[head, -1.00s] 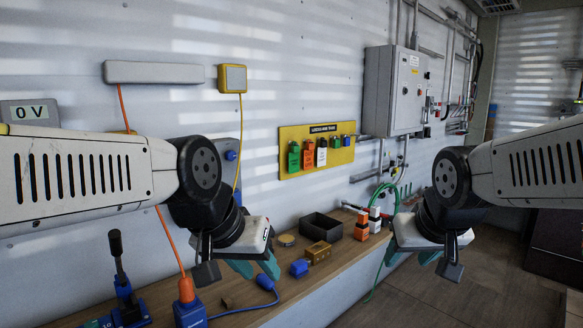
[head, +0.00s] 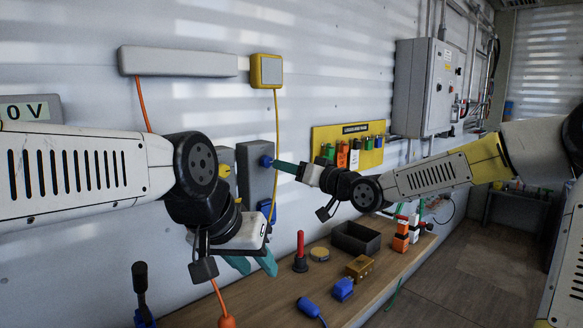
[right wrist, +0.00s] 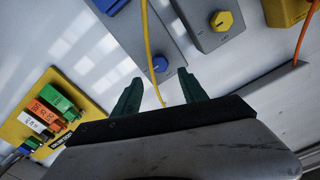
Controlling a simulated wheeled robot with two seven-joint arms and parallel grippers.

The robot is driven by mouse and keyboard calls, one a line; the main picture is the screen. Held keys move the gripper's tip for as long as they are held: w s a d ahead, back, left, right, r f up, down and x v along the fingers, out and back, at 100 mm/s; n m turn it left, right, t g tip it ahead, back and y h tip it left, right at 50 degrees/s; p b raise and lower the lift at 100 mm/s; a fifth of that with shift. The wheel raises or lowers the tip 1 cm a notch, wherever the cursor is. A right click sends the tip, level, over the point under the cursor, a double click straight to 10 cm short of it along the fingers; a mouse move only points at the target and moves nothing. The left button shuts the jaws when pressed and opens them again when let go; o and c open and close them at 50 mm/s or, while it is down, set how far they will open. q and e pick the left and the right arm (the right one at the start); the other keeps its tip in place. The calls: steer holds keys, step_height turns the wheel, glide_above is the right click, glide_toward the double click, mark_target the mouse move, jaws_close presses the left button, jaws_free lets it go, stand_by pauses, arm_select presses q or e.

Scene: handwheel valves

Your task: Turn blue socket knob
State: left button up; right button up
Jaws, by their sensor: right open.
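The blue knob (head: 266,161) sits on the front of a grey wall box (head: 254,184). It also shows in the right wrist view (right wrist: 160,64), just past the gap between my fingertips. My right gripper (head: 276,164) reaches in from the right with its green fingers pointing at the knob. In the right wrist view my right gripper (right wrist: 160,77) is open, with nothing between its fingers. The knob appears slightly beyond the tips; contact cannot be told. My left gripper (head: 252,266) hangs low over the bench, fingers down and apart, with nothing seen between them.
A yellow knob (right wrist: 222,20) on a neighbouring grey box is close by. A yellow cable (right wrist: 152,50) runs down beside the blue knob. A blue socket cover (head: 266,209) is lower on the same box. The bench holds a black tray (head: 356,238) and a red-handled tool (head: 300,252).

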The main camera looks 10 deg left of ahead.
mark_target(269, 162)
steer(key=shift+x, duration=3.65)
steer(key=shift+f, duration=0.1)
steer(key=c, duration=1)
